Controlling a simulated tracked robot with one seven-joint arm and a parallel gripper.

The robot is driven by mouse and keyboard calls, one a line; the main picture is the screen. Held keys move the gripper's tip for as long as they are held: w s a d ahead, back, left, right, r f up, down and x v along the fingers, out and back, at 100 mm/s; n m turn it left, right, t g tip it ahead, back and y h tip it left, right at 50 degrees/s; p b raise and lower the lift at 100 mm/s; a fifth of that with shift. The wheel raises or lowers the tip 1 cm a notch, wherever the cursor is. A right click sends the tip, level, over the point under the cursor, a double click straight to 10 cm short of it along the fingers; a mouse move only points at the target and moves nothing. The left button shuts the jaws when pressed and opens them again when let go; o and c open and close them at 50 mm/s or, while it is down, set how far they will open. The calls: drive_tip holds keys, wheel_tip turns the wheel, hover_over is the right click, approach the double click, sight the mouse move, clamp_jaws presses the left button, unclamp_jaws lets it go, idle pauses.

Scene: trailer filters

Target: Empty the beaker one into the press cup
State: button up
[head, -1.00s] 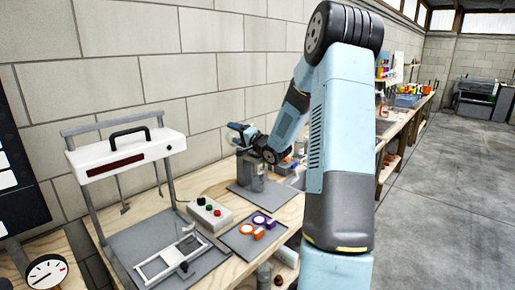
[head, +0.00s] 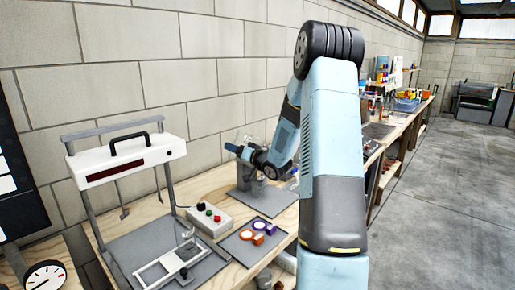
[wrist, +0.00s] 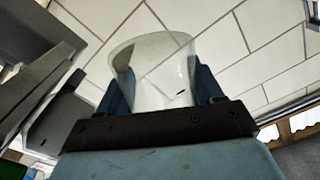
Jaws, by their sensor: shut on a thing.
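In the wrist view a clear, empty-looking glass beaker (wrist: 155,72) sits between the two blue fingers of my gripper (wrist: 160,88), which is shut on it. The view is tilted, and I cannot tell how the beaker leans or what it holds. In the head view my gripper (head: 236,149) is small and far off, above a dark mat (head: 262,201) on the bench. Grey upright cylinders (head: 246,174) stand on that mat, partly hidden behind my wrist. I cannot tell whether one of them is the press cup.
A white framed apparatus (head: 125,160) stands at the left of the bench. A control box with buttons (head: 208,218) and a mat with purple and orange rings (head: 252,237) lie in front. The block wall is close behind; the floor at right is clear.

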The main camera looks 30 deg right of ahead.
drive_tip(key=n, duration=0.1)
drive_tip(key=a+n, duration=0.1)
drive_tip(key=n+b, duration=0.1)
drive_tip(key=shift+s+a+f+n, duration=0.15)
drive_tip(key=shift+s+f+n, duration=0.05)
drive_tip(key=shift+f+n, duration=0.1)
drive_tip(key=shift+a+f+n+b, duration=0.2)
drive_tip(key=shift+n+b, duration=0.35)
drive_tip(key=shift+n, duration=0.55)
drive_tip(key=shift+r, duration=0.1)
drive_tip(key=shift+r, duration=2.45)
drive_tip(key=shift+s+a+f, duration=0.1)
